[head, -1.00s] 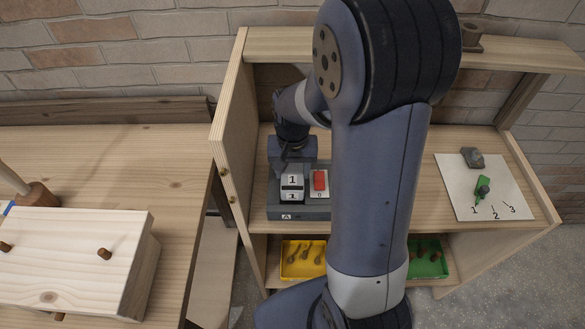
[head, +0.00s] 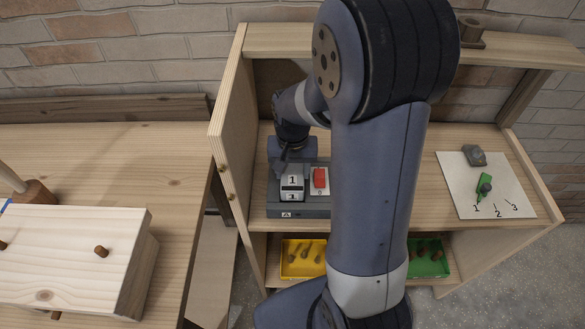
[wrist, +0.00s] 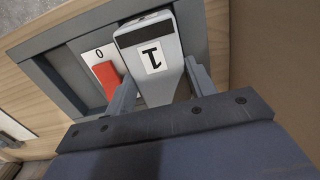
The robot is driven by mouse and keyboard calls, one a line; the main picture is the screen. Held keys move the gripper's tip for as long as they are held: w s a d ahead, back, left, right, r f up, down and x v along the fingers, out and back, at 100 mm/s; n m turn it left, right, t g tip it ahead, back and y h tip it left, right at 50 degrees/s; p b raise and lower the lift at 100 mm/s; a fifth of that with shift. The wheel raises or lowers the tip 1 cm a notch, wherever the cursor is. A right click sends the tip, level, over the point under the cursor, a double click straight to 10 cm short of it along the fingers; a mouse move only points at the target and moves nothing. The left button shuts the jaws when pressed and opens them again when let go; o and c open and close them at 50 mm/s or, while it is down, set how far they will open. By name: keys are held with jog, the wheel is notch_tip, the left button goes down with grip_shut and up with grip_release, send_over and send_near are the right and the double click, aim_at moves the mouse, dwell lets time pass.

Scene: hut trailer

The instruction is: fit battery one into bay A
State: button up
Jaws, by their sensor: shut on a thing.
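Battery one (head: 292,184) is a pale grey block with a white label marked 1. It is at the left part of the dark grey dock (head: 312,211), whose front carries a small A label. My gripper (wrist: 152,92) is shut on battery one, one finger on each side, in the wrist view. The battery (wrist: 150,60) has a dark strip at its far end. In the wrist view its far end lies at the dock's recess; I cannot tell how deep it sits. A red switch (head: 319,178) on a white plate marked 0 is right beside it.
The dock stands on a wooden shelf close to the left side panel (head: 222,130). A white sheet (head: 470,204) with a green lever and the marks 1, 2, 3 lies at right. Yellow (head: 288,270) and green (head: 440,268) trays are below. My arm hides the middle.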

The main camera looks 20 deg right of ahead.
aim_at(292, 173)
jog(key=shift+f+b, duration=0.75)
jog(key=shift+f, duration=0.25)
jog(key=o, duration=1.4)
jog(key=shift+c, duration=0.2)
jog(key=shift+r, duration=0.4)
notch_tip(292, 173, up, 10)
jog(key=shift+a+r, duration=0.1)
jog(key=shift+f, duration=0.2)
